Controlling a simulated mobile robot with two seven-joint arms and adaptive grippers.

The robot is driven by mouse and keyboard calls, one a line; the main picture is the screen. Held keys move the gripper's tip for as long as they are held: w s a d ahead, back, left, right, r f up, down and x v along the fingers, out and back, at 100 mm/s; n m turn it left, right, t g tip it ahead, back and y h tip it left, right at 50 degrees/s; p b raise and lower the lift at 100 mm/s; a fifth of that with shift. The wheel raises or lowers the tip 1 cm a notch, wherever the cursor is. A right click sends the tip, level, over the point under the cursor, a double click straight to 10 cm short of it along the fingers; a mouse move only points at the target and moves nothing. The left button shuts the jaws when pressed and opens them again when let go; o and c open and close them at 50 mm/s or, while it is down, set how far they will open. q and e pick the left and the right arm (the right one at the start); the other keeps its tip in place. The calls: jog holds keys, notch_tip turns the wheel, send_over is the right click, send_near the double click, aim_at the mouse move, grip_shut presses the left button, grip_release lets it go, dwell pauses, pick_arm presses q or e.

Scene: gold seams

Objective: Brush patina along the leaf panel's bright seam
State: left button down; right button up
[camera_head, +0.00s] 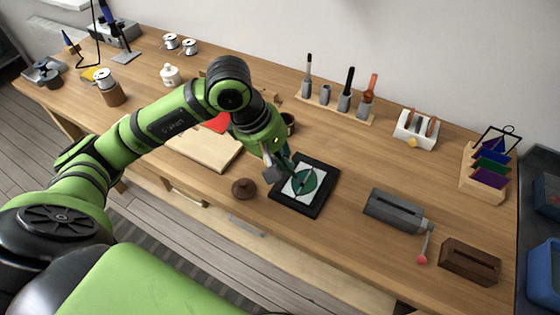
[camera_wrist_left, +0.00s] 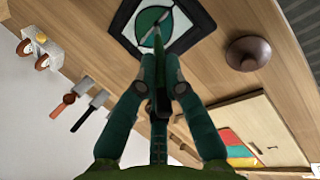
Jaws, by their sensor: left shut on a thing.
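The leaf panel (camera_head: 322,192) lies flat on the bench: a dark frame around a pale field with a round green leaf. It also shows at the top of the left wrist view (camera_wrist_left: 184,44). My left gripper (camera_head: 283,165) is above the panel's left edge. It is shut on a slim dark-green brush (camera_wrist_left: 155,62), which points at the leaf. The brush tip overlaps the leaf in the wrist view; I cannot tell whether it touches. My right gripper is out of view.
A brown knobbed object (camera_head: 244,188) sits left of the panel, a grey block tool (camera_head: 394,211) right of it. A dark cup (camera_head: 289,121) and a tool rack (camera_head: 335,108) stand behind. A pale board (camera_head: 205,148) lies left. The bench's front edge is close.

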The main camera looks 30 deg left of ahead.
pick_arm(q)
jog(key=shift+w, duration=0.35)
jog(key=shift+w, duration=0.1)
jog(key=shift+w+d+b, duration=0.1)
jog(key=shift+w+b, duration=0.35)
jog(key=shift+w+f, duration=0.1)
jog(key=shift+w, duration=0.15)
jog(key=shift+w+b, duration=0.3)
jog(key=shift+b, duration=0.1)
jog(key=shift+w, duration=0.1)
jog(key=shift+w+b, duration=0.3)
jog(key=shift+w, duration=0.2)
jog(key=shift+w, duration=0.2)
jog(key=shift+w+b, duration=0.3)
